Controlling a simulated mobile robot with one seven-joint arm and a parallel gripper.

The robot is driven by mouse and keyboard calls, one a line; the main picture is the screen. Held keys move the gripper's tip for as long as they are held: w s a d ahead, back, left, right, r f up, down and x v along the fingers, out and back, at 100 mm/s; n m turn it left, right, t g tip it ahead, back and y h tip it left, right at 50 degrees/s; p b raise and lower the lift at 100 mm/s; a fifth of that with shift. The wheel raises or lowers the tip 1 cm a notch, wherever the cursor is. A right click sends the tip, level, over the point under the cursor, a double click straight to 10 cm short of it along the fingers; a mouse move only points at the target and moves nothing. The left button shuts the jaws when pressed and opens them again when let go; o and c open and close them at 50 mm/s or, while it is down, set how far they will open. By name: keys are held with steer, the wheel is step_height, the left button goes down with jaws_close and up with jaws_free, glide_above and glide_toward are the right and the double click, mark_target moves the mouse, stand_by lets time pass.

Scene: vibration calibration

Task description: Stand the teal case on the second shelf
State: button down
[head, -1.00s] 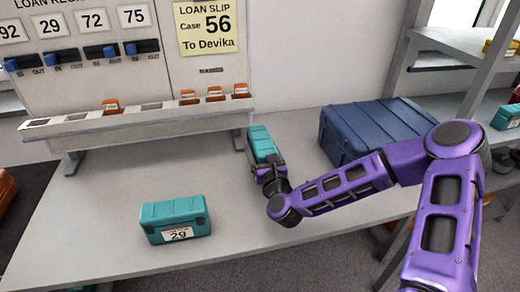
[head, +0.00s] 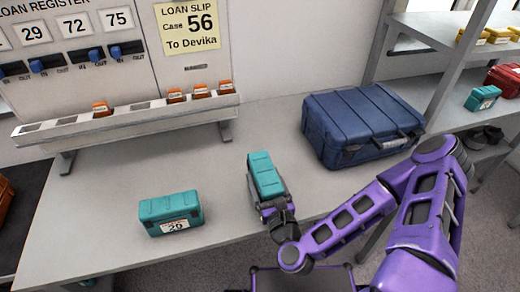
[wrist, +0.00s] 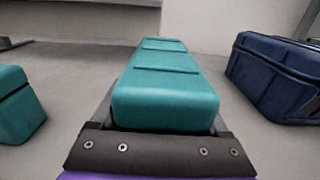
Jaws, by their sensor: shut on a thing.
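My gripper (head: 272,205) is shut on a teal case (head: 265,173) over the middle of the table. In the wrist view the held teal case (wrist: 165,88) points away from me between the fingers. I cannot tell whether it touches the tabletop, and its label is not visible. Another teal case (head: 170,207), with a white label reading 29, stands on the table to the left; part of it shows at the left of the wrist view (wrist: 18,105). A shelf unit (head: 450,25) stands at the right, with a small teal case (head: 483,98) on one of its shelves.
A large blue case (head: 362,120) lies on the table right of my gripper. A register board with a ledge (head: 130,125) and orange tags stands at the back left. Yellow cases (head: 497,37) and a red case (head: 505,78) sit on the shelves.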

steer(key=d+m+h, duration=0.1)
steer(key=d, duration=0.3)
steer(key=w+d+m+h, duration=0.1)
steer(key=d+h, duration=0.1)
steer(key=d, duration=0.2)
steer(key=d+m+h, duration=0.1)
steer(key=d+h, duration=0.1)
steer(key=d, duration=0.2)
steer(key=shift+w+r+t, duration=0.2)
steer(key=shift+w+t, duration=0.1)
steer(key=w+r, duration=0.3)
steer(key=w, duration=0.5)
steer(key=s+r, duration=0.2)
steer(key=s, duration=0.1)
steer(key=shift+s+r, duration=0.3)
steer(key=shift+r, duration=0.05)
steer(key=shift+s, duration=0.15)
